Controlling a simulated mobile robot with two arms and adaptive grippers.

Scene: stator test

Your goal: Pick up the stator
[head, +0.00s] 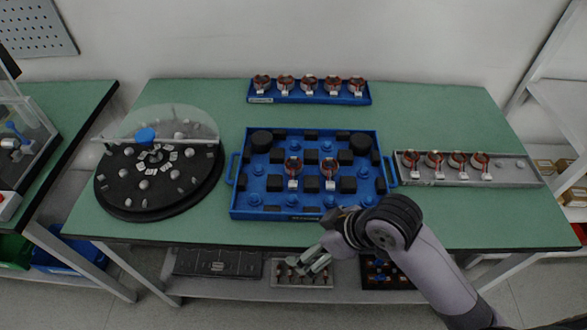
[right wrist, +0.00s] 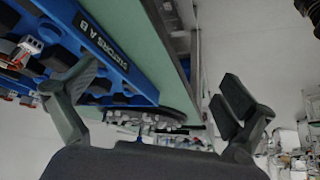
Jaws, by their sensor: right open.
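Stators, copper-red rings with white connectors, stand in several places. Two stators sit in the middle of the blue tray, a left one (head: 293,171) and a right one (head: 329,172). Several more stand on the blue rack at the back, such as this stator (head: 309,84), and on the grey tray at the right, such as this stator (head: 435,160). My right gripper (head: 312,265) is open and empty in front of the table's front edge. In the right wrist view its fingers (right wrist: 160,95) are spread, with the blue tray's lettered side beyond. My left gripper is not in view.
The blue tray (head: 236,200) has black blocks and blue posts around its stators. A round black turntable (head: 150,205) with a clear cover stands at the left. The grey tray (head: 520,178) is at the right. A lower shelf (head: 345,275) holds more trays. Green tabletop (head: 440,110) is bare at the back right.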

